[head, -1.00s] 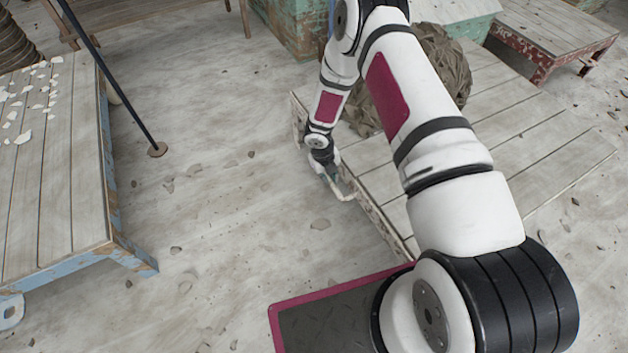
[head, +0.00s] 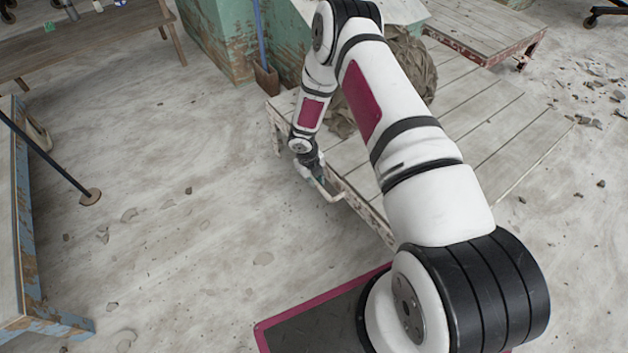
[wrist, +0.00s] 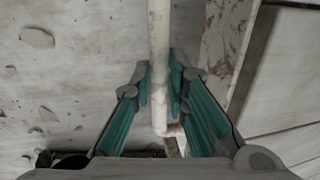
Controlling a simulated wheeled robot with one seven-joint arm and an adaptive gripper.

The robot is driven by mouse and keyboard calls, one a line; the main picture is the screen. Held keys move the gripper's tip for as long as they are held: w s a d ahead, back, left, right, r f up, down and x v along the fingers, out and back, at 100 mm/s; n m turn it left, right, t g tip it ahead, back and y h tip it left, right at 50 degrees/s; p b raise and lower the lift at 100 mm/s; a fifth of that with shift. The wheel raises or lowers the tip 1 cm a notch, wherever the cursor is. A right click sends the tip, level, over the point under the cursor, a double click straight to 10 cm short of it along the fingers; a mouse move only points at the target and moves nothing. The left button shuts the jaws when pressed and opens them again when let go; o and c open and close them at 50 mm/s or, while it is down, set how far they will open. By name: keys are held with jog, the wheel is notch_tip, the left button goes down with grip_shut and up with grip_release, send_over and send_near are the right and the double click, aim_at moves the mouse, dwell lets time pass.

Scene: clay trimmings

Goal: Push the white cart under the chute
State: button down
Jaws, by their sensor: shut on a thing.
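The white cart (head: 470,115) is a low platform of worn whitish planks, to the right of my forearm in the head view. A large brown-grey rough bundle (head: 412,70) rests on it, partly behind my arm. A thin white bar handle (head: 328,192) stands off its near left edge. My gripper (head: 318,178) is at this handle. In the wrist view the gripper's teal-padded fingers (wrist: 160,88) are closed on both sides of the white handle bar (wrist: 159,35). My arm hides part of the cart. I cannot make out the chute.
A wooden bench (head: 95,45) and a worn green block (head: 220,35) stand behind. A red-edged platform (head: 490,35) is beyond the cart. Open floor lies left of the cart.

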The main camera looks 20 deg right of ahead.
jog(key=shift+d, duration=0.45)
jog(key=c, duration=1.6)
grip_release()
jog(key=shift+o, duration=0.2)
jog(key=shift+a+r, duration=0.1)
jog(key=shift+a, duration=0.05)
jog(key=shift+a+r, duration=0.1)
jog(key=shift+r, duration=0.2)
notch_tip(320, 180, up, 11)
jog(key=a, duration=0.2)
jog(key=shift+s, duration=0.15)
